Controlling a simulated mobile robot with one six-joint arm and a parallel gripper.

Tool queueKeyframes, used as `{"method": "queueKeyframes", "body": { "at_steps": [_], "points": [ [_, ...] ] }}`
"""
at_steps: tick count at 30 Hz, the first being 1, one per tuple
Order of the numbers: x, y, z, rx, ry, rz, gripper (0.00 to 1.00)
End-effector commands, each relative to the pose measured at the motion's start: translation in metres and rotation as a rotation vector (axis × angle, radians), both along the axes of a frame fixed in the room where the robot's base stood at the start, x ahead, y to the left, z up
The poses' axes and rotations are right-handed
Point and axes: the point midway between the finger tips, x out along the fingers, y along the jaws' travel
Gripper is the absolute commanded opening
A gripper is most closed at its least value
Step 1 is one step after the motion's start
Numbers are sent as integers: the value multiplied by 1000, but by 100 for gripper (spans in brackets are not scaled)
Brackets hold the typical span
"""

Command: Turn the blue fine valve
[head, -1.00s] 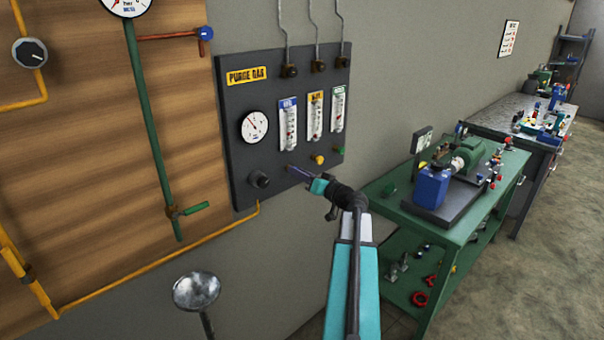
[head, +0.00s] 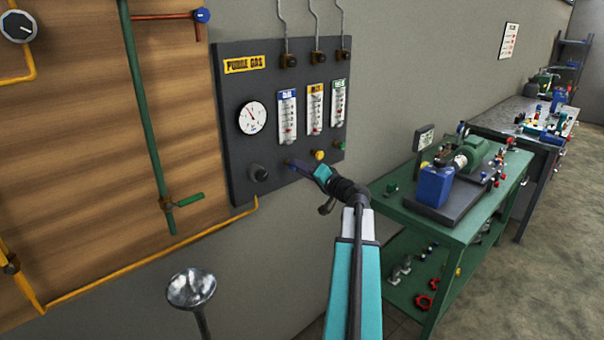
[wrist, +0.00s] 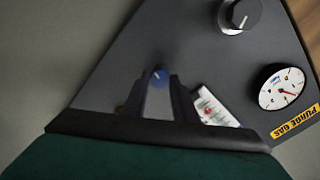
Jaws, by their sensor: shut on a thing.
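The blue fine valve (wrist: 159,76) is a small round blue knob on the dark purge gas panel. In the wrist view it sits between my two fingertips. My gripper (wrist: 159,80) is shut on it. In the head view my gripper (head: 293,165) reaches the lower part of the panel below the blue-labelled flowmeter (head: 287,117). The knob is mostly hidden there by the fingers. A yellow knob (head: 319,155) and a green knob (head: 339,146) sit to its right.
The panel also has a black knob (head: 259,173) and a round gauge (head: 251,118) to the left of my gripper. A green bench (head: 470,205) with a pump stands at the right. A metal funnel-like dish (head: 191,289) is at the front.

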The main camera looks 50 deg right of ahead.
Motion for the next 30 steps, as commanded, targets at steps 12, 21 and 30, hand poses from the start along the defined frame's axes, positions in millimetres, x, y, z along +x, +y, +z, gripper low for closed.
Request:
{"method": "queueKeyframes", "body": {
  "at_steps": [12, 21, 30],
  "points": [
    [-1, 1, -5, 316, -16, 5, 3],
    [-1, 2, -5, 487, -26, 5, 3],
    [-1, 2, -5, 550, -31, 5, 3]
  ]
}}
